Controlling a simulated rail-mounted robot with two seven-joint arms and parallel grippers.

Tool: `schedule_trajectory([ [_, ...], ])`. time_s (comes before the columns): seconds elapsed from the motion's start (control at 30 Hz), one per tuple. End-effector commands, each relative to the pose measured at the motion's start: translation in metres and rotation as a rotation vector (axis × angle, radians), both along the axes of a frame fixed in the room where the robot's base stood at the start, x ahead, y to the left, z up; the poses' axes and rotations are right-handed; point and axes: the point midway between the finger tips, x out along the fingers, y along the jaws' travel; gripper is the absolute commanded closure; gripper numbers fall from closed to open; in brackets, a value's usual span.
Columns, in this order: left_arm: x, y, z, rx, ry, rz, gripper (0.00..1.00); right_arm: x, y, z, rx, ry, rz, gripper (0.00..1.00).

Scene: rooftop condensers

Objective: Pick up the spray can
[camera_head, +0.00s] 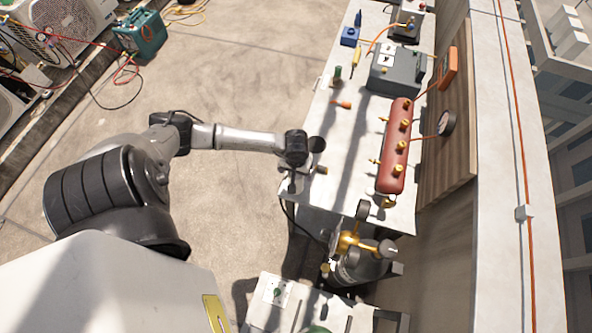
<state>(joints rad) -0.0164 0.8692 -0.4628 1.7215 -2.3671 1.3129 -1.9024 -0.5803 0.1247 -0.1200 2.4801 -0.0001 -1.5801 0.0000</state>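I cannot single out the spray can for certain. A small upright green cylinder (337,75) on the far left part of the white table could be it, but it is too small to tell. My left arm reaches in from the left, and its gripper (294,180) points down at the table's near left edge. The fingers are small and partly hidden by the wrist, so whether they are open or hold something is unclear. A dark round shape (317,144) shows beside the wrist. My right gripper is not in view.
The white table (345,165) holds a red cylinder with brass fittings (393,150), a grey box (394,72) and a yellow-handled tool (355,58). A dark tank with brass valves (355,268) stands before it. A teal case (139,36) sits far left. Floor left of the table is clear.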

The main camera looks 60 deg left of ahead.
Motion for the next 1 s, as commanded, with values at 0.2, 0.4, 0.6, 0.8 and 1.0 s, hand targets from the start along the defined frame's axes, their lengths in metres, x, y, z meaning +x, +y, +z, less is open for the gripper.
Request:
schedule_trajectory([
  [0.2, 0.0000, 0.0001, -0.0019, 0.000, 0.000, 0.000, 0.09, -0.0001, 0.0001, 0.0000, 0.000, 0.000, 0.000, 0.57],
  [0.4, -0.0001, 0.0002, -0.0017, 0.000, 0.000, 0.000, 0.23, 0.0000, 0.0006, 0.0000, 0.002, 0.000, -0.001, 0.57],
  [0.6, -0.0001, 0.0002, -0.0016, 0.000, 0.000, 0.000, 0.42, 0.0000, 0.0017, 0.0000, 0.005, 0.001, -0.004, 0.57],
  [0.8, 0.0000, 0.0003, -0.0015, 0.001, 0.000, 0.000, 0.61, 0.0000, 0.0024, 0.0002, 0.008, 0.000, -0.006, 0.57],
  [1.0, 0.0000, 0.0003, -0.0015, 0.001, 0.000, 0.000, 0.80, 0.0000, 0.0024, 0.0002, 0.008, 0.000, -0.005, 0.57],
])
